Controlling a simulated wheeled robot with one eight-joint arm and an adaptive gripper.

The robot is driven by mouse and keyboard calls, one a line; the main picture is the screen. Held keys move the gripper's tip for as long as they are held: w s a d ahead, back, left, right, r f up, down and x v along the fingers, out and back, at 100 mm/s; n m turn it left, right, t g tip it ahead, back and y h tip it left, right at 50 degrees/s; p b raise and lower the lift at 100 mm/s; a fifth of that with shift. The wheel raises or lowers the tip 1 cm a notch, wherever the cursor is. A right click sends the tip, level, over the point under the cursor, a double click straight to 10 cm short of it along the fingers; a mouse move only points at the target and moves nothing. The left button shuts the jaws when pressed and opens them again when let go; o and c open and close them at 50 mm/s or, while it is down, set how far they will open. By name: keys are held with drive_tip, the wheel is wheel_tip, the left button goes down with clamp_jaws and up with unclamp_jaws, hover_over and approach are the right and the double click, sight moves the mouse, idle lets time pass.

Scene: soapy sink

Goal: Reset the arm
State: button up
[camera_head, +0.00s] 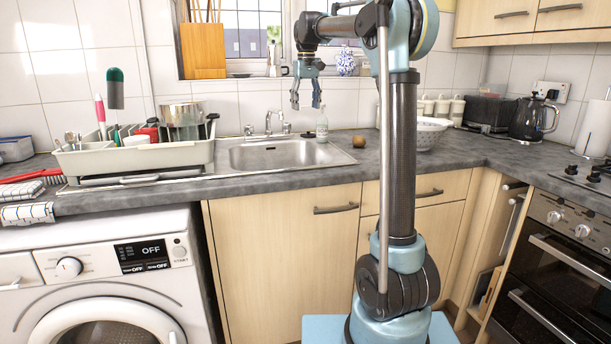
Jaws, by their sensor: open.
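My gripper (306,104) hangs from my raised arm in front of the window, high above the right part of the sink (275,154). Its two fingers point down and are apart, with nothing between them. My arm's upright link stands in front of the worktop and cupboards and hides part of them.
A dish rack (135,157) with dishes and brushes stands left of the sink. A tap (270,122), a soap bottle (322,125) and a small brown round thing (358,142) are near the sink. A white colander (428,133) and black kettle (533,119) stand to the right.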

drive_tip(key=s+d+f+m, duration=0.1)
drive_tip(key=s+d+f, duration=0.35)
drive_tip(key=s, duration=0.35)
drive_tip(key=s+d+f+m+t, duration=0.1)
drive_tip(key=s+d+f, duration=0.35)
drive_tip(key=s, duration=0.35)
drive_tip(key=s+d+f, duration=0.3)
drive_tip(key=s+d, duration=0.2)
drive_tip(key=s, duration=0.3)
drive_tip(key=s+d+f+m, duration=0.1)
drive_tip(key=s+d+f, duration=0.1)
drive_tip(key=s+f, duration=0.7)
drive_tip(key=s+d+f+m, duration=0.1)
drive_tip(key=s+d+f, duration=0.1)
drive_tip(key=s+f, duration=0.8)
wheel_tip(320, 180, down, 4)
drive_tip(key=shift+s+d+r+m+t, duration=0.15)
drive_tip(key=shift+s+d+m+t, duration=0.15)
drive_tip(key=shift+d+t, duration=0.1)
drive_tip(key=shift+w+f, duration=0.2)
drive_tip(key=shift+w, duration=0.3)
